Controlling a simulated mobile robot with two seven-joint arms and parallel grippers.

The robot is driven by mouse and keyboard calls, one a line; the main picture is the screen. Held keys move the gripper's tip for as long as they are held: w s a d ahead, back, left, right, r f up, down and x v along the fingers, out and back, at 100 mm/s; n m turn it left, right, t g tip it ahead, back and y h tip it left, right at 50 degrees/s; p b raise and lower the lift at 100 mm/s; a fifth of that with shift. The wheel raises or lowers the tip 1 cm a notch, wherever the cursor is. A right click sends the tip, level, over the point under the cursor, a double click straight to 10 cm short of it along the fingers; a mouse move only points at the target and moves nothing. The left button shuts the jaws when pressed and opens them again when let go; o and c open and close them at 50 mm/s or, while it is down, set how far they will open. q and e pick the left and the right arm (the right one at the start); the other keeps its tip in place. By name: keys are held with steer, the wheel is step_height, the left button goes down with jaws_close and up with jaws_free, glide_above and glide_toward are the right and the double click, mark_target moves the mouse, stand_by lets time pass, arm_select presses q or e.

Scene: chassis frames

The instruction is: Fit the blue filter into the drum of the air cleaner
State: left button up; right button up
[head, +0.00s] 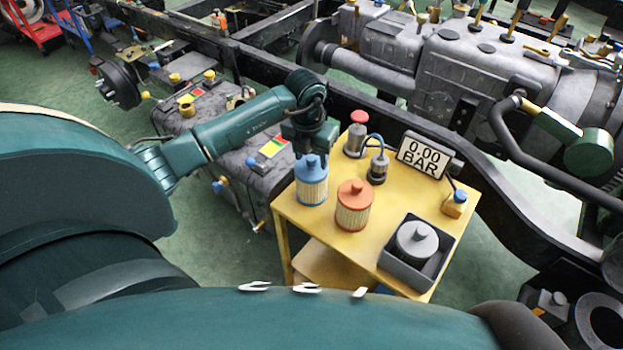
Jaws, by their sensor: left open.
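The blue filter (311,188), a pale pleated cylinder with blue ends and a top knob, stands upright at the left corner of the yellow table. My left gripper (311,150) is open, right at the filter's top knob; whether its fingers touch the knob I cannot tell. A green drum (588,152) on a dark pipe beside the engine at the right may be the air cleaner's drum; its opening does not show clearly. My right gripper is not in view.
On the yellow table (375,238) an orange filter (354,207) stands close to the blue one. A dark tray (405,273) holds a grey knobbed cylinder (416,241). A black chassis rail (510,205) runs beyond.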

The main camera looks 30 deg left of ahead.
arm_select(q)
steer(key=shift+c, duration=0.5)
jaws_close()
